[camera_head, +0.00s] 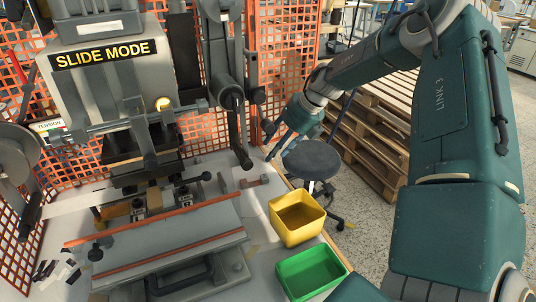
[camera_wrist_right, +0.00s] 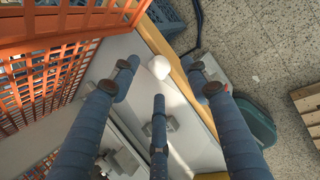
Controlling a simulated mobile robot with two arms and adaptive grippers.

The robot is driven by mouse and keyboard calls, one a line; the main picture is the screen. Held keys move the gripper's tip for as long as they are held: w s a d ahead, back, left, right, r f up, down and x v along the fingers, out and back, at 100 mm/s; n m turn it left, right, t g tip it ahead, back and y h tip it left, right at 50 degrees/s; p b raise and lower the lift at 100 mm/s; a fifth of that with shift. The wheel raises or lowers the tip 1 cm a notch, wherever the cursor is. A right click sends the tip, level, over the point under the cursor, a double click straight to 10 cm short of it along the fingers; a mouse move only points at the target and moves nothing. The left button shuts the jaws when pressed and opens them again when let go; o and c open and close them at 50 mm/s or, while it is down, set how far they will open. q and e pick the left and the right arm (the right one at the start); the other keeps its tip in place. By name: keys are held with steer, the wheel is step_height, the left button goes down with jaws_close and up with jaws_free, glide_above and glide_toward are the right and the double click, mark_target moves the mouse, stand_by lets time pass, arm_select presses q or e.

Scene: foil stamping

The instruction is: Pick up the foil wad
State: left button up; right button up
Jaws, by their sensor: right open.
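The foil wad (camera_wrist_right: 158,67) is a small, pale, roundish lump on the white tabletop, close to the wooden edge, in the right wrist view. I cannot make it out in the head view. My right gripper (camera_wrist_right: 161,84) has its three blue fingers spread, with the wad showing between the fingertips and nothing held. The gap between the fingertips and the wad is hard to judge. In the head view my right gripper (camera_head: 277,143) points down-left over the table's back right corner. My left gripper is not in view.
An orange mesh guard (camera_head: 283,62) stands close behind the gripper. The stamping machine (camera_head: 105,75) fills the left. A yellow bin (camera_head: 297,234) and a green bin (camera_head: 310,275) stand at the table's right side. A stool (camera_head: 312,160) and wooden pallets (camera_head: 375,130) are beyond the edge.

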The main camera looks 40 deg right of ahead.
steer(key=shift+x, duration=1.3)
steer(key=shift+r, duration=0.15)
steer(key=shift+c, duration=0.8)
steer(key=c, duration=0.6)
